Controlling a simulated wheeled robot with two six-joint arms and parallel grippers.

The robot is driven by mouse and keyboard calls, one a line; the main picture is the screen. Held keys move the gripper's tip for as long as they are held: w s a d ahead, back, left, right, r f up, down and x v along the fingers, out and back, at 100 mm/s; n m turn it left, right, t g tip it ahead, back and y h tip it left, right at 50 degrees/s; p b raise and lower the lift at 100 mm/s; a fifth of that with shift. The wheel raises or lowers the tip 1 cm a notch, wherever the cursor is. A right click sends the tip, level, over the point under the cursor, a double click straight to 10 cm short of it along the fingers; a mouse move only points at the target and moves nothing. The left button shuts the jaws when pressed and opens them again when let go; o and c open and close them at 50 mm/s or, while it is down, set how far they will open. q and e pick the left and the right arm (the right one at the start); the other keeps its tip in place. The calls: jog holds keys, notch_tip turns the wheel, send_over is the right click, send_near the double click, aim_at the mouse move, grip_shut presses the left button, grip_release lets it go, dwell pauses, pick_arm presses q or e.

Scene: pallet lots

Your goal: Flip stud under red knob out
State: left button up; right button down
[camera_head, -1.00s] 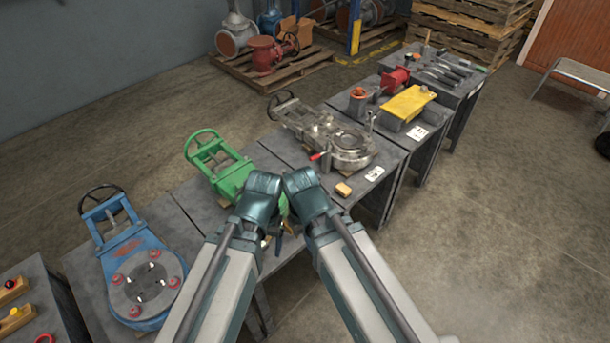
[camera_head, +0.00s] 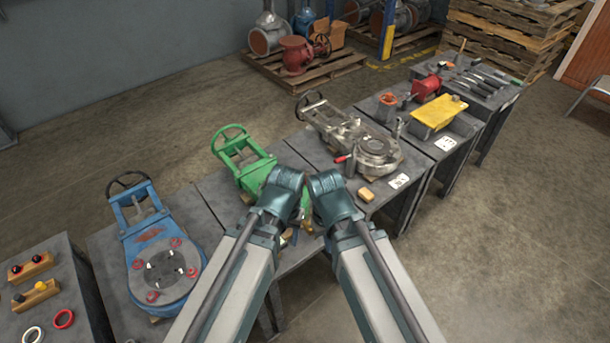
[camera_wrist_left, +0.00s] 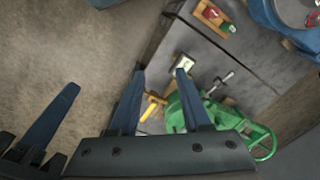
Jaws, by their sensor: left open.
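A wooden block carries a red knob (camera_head: 15,269) and a black knob on the table at the far left in the head view. The wrist view shows a wooden block with a red knob (camera_wrist_left: 212,14) and a green piece, at the top. I cannot tell which stud lies under which red knob. My left gripper (camera_wrist_left: 161,70) is open and empty, above the table edge near the green valve (camera_wrist_left: 182,108). In the head view my arms hide most of both grippers.
A silver valve (camera_head: 373,149) with a red-ended lever stands right of the green one. A second wooden block, with a yellow knob (camera_head: 41,287), and two rings lie at the left.

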aim_at(308, 180)
pick_arm(q)
jog(key=w+n+t+h, duration=0.1)
jog(key=w, duration=0.3)
jog(key=w+n+t+b, duration=0.1)
jog(key=w+n, duration=0.1)
jog(key=w, duration=0.3)
jog(key=w+n+t+h, duration=0.1)
jog(key=w, duration=0.3)
jog(key=shift+w+f+h+b, duration=0.3)
jog(key=shift+f, duration=0.05)
grip_shut()
jog(key=w+a+r+n+t, duration=0.2)
jog(key=w+n+t, duration=0.1)
jog(key=w, duration=0.5)
jog(key=shift+w+a+n+h+b, duration=0.2)
jog(key=shift+n+h+b, duration=0.2)
